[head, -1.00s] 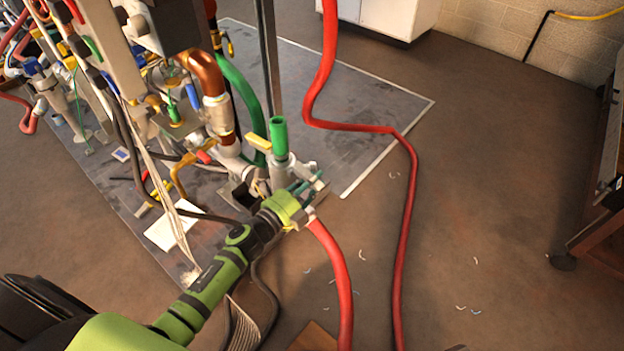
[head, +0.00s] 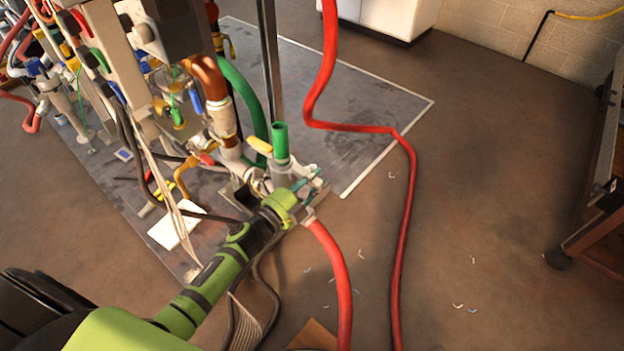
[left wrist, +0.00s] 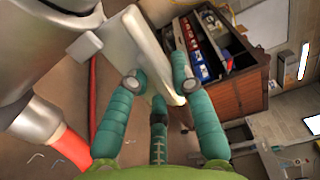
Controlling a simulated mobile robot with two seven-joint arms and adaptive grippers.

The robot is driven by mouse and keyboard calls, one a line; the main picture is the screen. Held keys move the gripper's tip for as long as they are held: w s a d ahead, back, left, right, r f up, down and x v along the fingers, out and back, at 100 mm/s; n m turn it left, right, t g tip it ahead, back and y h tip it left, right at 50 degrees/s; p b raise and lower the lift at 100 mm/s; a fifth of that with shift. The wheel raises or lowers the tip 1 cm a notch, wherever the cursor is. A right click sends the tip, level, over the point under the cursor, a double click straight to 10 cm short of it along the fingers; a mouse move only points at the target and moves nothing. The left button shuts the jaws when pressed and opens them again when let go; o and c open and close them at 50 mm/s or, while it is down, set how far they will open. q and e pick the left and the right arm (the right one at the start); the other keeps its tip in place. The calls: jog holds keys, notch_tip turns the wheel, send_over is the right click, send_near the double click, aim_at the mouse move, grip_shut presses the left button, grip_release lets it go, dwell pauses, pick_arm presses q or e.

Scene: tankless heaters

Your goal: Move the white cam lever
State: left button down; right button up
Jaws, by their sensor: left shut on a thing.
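The white cam lever (left wrist: 149,50) is a pale, flat bar in the left wrist view. It lies between the teal fingers of my left gripper (left wrist: 160,84), which is shut on it. The lever's upper end is beside a large grey metal fitting (left wrist: 45,35). In the head view, my left gripper (head: 309,190) is at the right side of the grey coupling (head: 283,173) below a green hose end (head: 279,138). The lever is largely hidden there by the fingers. My right gripper is not in view.
The pipe and valve rig (head: 150,100) stands left of the gripper. A red hose (head: 335,270) runs below the coupling, and another red hose (head: 404,230) crosses the floor. A wooden cabinet (left wrist: 240,105) shows in the left wrist view. The floor at right is mostly clear.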

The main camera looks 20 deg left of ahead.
pick_arm(q)
jog(key=c, duration=1.3)
grip_release()
jog(key=shift+s, duration=0.1)
jog(key=v, duration=1.2)
jog(key=shift+r, duration=0.1)
jog(key=shift+a, duration=0.1)
